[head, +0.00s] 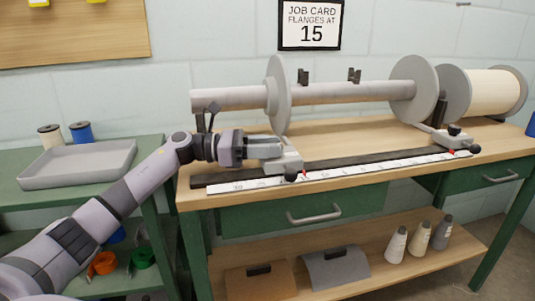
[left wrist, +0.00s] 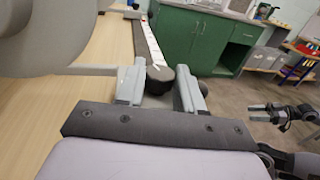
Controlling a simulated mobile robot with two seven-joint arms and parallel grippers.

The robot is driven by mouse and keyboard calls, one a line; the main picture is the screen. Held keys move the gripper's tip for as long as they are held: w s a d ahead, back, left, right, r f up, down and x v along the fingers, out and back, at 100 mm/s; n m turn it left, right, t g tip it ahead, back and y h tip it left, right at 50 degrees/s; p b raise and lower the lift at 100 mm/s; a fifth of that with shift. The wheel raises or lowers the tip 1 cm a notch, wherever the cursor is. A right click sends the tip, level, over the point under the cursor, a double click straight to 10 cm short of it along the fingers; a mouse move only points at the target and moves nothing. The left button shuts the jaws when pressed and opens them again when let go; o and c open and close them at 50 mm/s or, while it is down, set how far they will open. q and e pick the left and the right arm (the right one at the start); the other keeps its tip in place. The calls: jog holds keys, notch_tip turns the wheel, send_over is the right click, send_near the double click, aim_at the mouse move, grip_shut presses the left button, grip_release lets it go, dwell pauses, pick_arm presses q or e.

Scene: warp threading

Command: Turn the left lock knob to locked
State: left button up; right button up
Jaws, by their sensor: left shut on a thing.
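My left gripper (head: 280,150) reaches in from the left and is at the grey left flange carriage (head: 291,160) on the front rail.
A white scale (head: 375,168) runs along the bench front. A beam with two grey flanges (head: 278,95) lies above the rail. A grey tray (head: 80,165) stands on the left bench.

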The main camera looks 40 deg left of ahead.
dwell(0.4)
pick_arm(q)
jog(key=o, duration=1)
jog(key=shift+o, duration=0.2)
jog(key=shift+v, duration=3.55)
